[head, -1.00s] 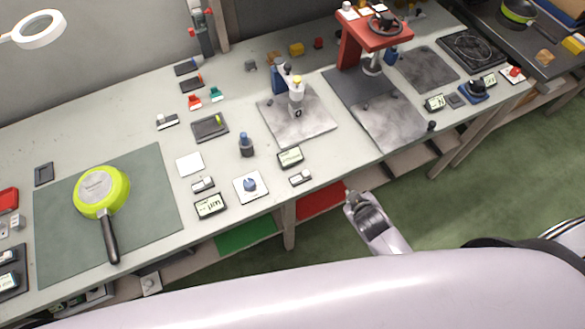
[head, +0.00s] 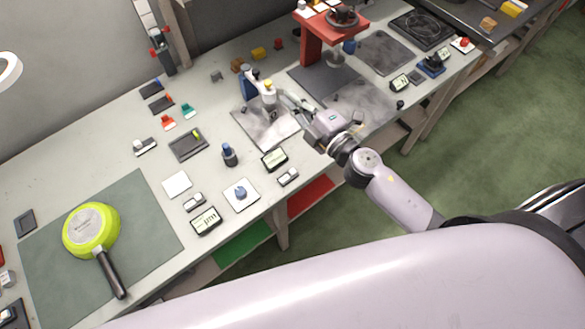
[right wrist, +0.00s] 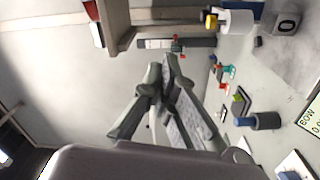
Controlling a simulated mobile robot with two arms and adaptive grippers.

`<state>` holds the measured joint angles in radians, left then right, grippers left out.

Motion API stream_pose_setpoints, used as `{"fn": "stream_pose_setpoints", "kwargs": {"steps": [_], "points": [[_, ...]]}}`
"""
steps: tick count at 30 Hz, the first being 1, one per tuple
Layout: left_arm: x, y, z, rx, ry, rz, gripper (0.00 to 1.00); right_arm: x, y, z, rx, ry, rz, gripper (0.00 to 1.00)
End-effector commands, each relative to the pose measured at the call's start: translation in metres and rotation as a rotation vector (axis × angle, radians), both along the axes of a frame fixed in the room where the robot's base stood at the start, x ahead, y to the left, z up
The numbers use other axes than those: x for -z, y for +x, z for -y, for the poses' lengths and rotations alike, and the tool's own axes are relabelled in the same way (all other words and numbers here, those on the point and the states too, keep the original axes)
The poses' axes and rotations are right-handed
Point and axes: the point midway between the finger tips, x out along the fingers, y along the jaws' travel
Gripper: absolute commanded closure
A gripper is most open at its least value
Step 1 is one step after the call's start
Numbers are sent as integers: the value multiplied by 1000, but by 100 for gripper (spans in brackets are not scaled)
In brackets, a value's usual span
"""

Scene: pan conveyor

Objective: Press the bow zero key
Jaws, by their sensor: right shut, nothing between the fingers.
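The bow zero key, a small dark block marked "0" (right wrist: 286,22), shows at the upper right of the right wrist view. In the head view the key (head: 274,116) is small on the grey stone plate (head: 262,136), below the white post of a gauge stand (head: 268,92). A display reading "BOW" (right wrist: 312,118) is at the right edge of the right wrist view; it also shows in the head view (head: 275,159). My right gripper (head: 284,97) is shut and empty, over the plate just right of the post; its fingers show in the right wrist view (right wrist: 167,72). My left gripper is out of view.
A red stand (head: 320,42) rises behind and right of my right arm. A blue-topped cylinder (head: 229,155) and a dark tray (head: 188,145) stand left of the plate. A green pan (head: 88,228) lies on a mat at the left.

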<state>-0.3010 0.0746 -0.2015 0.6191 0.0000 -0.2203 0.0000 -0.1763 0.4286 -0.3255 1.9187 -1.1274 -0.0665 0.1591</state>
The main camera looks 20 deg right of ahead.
Motion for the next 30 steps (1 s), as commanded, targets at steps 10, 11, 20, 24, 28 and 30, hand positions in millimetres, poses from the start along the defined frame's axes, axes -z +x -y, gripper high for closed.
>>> {"fn": "stream_pose_setpoints", "kwargs": {"steps": [10,11,20,24,28,30], "points": [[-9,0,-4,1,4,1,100,19,-45,-72,-659,-751,196,100],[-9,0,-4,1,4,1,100,26,-48,-70,-699,-814,190,100],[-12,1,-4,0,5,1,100,77,-59,-23,-907,-1230,78,100],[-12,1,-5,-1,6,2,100,82,-60,-16,-923,-1275,60,100],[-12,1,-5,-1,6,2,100,83,-60,-16,-924,-1276,58,100],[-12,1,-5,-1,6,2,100,82,-60,-16,-924,-1275,59,100]]}}
